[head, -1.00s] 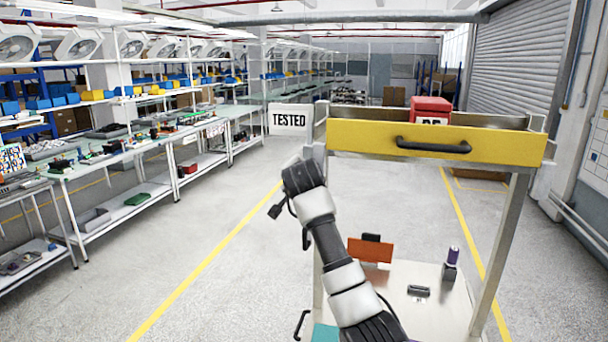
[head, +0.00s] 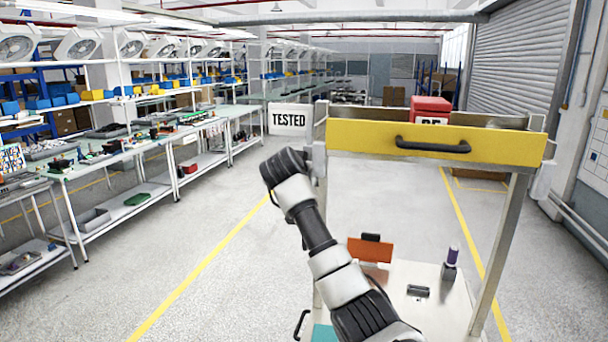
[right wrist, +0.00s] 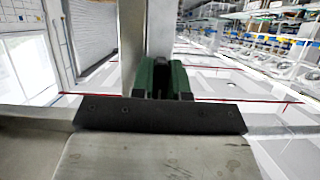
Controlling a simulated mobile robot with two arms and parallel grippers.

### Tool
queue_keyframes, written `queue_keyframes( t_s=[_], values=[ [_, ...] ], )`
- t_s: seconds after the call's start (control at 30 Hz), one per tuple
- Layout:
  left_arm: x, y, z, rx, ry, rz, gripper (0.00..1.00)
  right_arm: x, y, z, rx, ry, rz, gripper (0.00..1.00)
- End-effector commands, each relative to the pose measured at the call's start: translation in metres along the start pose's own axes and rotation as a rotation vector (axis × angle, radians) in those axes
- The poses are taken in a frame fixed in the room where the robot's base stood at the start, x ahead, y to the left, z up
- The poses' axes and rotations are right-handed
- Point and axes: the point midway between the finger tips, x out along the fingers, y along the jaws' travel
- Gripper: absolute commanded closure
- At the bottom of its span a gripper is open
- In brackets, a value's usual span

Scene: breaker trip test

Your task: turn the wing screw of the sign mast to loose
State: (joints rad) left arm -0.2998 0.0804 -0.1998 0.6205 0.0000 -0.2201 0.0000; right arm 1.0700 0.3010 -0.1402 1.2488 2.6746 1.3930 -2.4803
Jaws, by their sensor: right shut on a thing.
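The sign mast stands at the left corner post of the cart and carries a white sign (head: 288,119) reading TESTED. My right arm reaches up from the bottom right to this post; its hand is turned away behind the wrist in the head view. In the right wrist view my right gripper (right wrist: 166,80) shows as dark green parts close together, at the foot of a pale upright. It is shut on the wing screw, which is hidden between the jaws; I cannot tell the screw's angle. My left gripper is not in view.
The cart has a yellow drawer front (head: 435,141) with a black handle and a red box (head: 430,108) on top. Its lower shelf (head: 405,300) holds an orange plate (head: 370,250) and a purple-topped item (head: 452,256). Workbenches (head: 110,155) line the left; the floor between is clear.

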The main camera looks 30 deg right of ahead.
Motion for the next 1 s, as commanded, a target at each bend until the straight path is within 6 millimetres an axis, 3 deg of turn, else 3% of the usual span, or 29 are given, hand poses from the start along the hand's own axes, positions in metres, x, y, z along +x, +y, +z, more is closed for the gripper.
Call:
queue_keyframes(
  t_s=[0.57, 0.6, 0.77, 1.0],
  values=[
    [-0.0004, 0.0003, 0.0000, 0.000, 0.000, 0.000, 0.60, -0.0012, 0.0009, -0.0050, -0.030, 0.012, 0.013, 1.00],
    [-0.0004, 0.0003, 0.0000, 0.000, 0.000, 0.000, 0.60, -0.0012, 0.0009, -0.0051, -0.030, 0.012, 0.012, 0.84],
    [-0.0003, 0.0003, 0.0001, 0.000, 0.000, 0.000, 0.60, -0.0008, 0.0007, -0.0036, -0.030, 0.008, 0.013, 0.60],
    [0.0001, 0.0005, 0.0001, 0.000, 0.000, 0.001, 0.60, -0.0006, 0.0002, -0.0017, -0.031, 0.004, 0.012, 0.60]
  ],
)
